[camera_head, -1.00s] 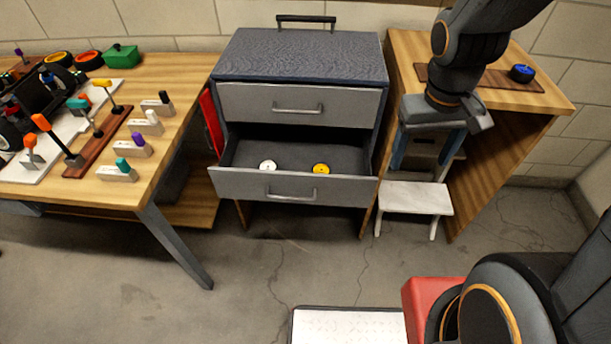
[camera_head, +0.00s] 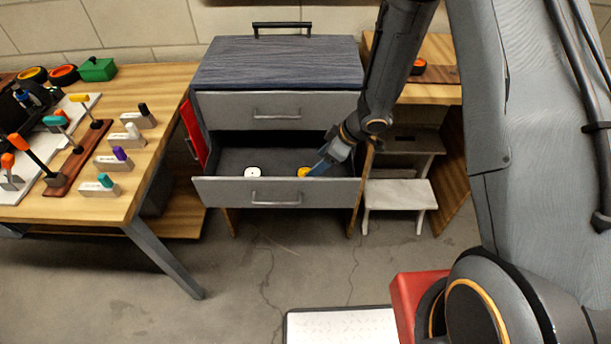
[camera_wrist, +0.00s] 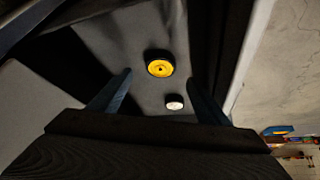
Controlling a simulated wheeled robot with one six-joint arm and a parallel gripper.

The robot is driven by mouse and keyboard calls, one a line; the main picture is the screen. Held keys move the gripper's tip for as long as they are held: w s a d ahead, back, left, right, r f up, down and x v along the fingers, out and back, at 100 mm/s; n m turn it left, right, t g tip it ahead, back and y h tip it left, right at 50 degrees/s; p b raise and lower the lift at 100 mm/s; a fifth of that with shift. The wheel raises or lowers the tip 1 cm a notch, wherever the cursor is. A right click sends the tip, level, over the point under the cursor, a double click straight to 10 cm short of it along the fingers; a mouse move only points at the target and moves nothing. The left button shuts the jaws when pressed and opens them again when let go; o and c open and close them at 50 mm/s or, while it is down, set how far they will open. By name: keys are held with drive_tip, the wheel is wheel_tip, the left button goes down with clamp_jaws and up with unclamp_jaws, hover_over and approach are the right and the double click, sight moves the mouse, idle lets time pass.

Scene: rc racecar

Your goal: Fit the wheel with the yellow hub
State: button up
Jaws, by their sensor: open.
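The black car (camera_head: 22,108) is at the left edge on the workbench, partly cut off.
A white-hub wheel (camera_head: 252,172) lies left in the same drawer. The closed drawer (camera_head: 240,112) sits above. A step stool (camera_head: 402,194) stands right of the cabinet. An orange-hub wheel (camera_head: 417,66) is on the right-hand table. Several tool holders (camera_head: 113,160) stand on the workbench (camera_head: 160,90).

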drive_tip(key=shift+x, duration=3.4)
drive_tip(key=c, duration=1.1)
